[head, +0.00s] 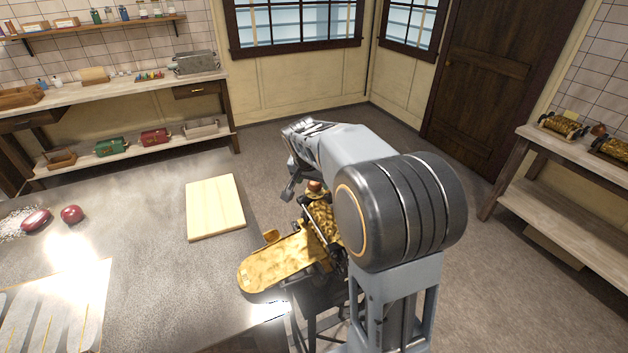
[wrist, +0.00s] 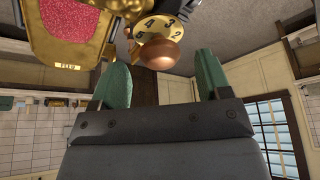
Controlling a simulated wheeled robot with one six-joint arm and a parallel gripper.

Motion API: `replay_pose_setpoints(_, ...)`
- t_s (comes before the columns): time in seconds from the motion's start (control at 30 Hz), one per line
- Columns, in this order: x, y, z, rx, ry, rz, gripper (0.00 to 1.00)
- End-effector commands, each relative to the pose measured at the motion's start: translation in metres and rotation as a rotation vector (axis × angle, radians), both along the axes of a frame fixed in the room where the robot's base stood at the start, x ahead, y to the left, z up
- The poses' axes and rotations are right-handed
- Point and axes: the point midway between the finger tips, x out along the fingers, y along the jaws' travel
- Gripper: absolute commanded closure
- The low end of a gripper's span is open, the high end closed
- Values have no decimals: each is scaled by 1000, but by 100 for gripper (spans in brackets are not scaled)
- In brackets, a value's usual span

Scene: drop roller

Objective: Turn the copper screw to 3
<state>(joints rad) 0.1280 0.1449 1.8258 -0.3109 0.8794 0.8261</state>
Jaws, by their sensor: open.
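The copper screw (wrist: 160,55) has a round copper head, beside a brass dial (wrist: 148,27) with black numbers; 4, 3 and 2 can be made out. I cannot tell which number is set. My gripper (wrist: 163,76) is open, its two green-padded fingers on either side of the screw head and apart from it. In the head view the copper screw (head: 314,186) shows small at the far end of the brass machine (head: 279,261), partly behind my arm.
In the wrist view a brass hopper or tray (wrist: 72,44) with red contents and a lettered plate is close to the left finger. A grey table (head: 140,270) holds a wooden board (head: 215,207) and red candies (head: 72,214). A side bench (head: 575,158) stands at right.

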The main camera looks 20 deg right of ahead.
Motion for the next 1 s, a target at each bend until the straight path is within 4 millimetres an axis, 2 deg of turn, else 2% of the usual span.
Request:
replay_pose_setpoints(0.2, 4, -4, -14, 0, 1, 1, 29)
replay_pose_setpoints(0.57, 5, -5, -17, 0, 1, 1, 29)
replay_pose_setpoints(1.0, 5, -5, -17, 0, 0, 1, 72)
